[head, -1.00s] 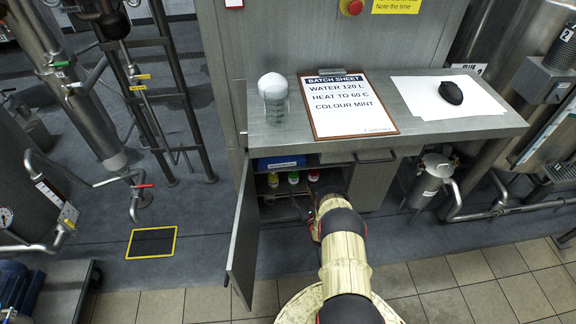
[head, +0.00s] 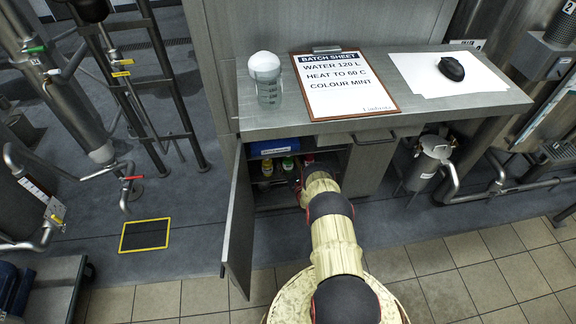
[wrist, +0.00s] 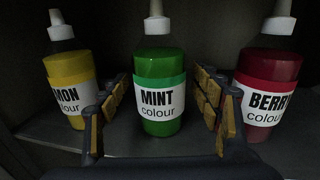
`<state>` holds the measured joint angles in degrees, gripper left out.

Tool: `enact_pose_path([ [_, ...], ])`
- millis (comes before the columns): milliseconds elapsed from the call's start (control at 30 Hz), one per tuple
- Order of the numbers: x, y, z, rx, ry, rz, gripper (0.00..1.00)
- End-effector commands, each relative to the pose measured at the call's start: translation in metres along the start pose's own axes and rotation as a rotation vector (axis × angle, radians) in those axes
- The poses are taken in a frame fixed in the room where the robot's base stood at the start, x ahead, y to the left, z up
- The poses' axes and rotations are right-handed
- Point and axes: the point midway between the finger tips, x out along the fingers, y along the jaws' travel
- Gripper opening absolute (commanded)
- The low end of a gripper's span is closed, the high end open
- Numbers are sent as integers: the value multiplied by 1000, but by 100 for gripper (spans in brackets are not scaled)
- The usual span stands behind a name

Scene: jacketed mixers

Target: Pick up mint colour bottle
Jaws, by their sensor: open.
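The mint colour bottle (wrist: 160,85) is green with a white nozzle and a label reading MINT colour. It stands upright on the cabinet shelf in the middle of the wrist view, and it also shows small in the head view (head: 287,164). My gripper (wrist: 158,100) is open, with one finger on each side of the picture of the bottle. The bottle appears between or just beyond the fingertips; I cannot tell how deep. No finger clearly touches it. In the head view my arm reaches into the cabinet and hides the gripper's fingers.
A yellow lemon bottle (wrist: 70,75) stands to the left and a red berry bottle (wrist: 268,85) to the right, both near the fingers. A blue box (head: 274,147) sits above them. The open cabinet door (head: 238,225) is left of my arm; the worktop (head: 430,115) overhangs.

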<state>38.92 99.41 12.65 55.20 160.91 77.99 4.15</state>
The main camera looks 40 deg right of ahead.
Motion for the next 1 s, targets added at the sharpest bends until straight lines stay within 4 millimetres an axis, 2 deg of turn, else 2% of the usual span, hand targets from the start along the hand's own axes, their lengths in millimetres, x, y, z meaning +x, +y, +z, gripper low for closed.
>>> enact_pose_path([
  [167, 0, 0, 1, 0, 1, 0, 64],
  [1000, -1, 0, 0, 0, 1, 0, 16],
])
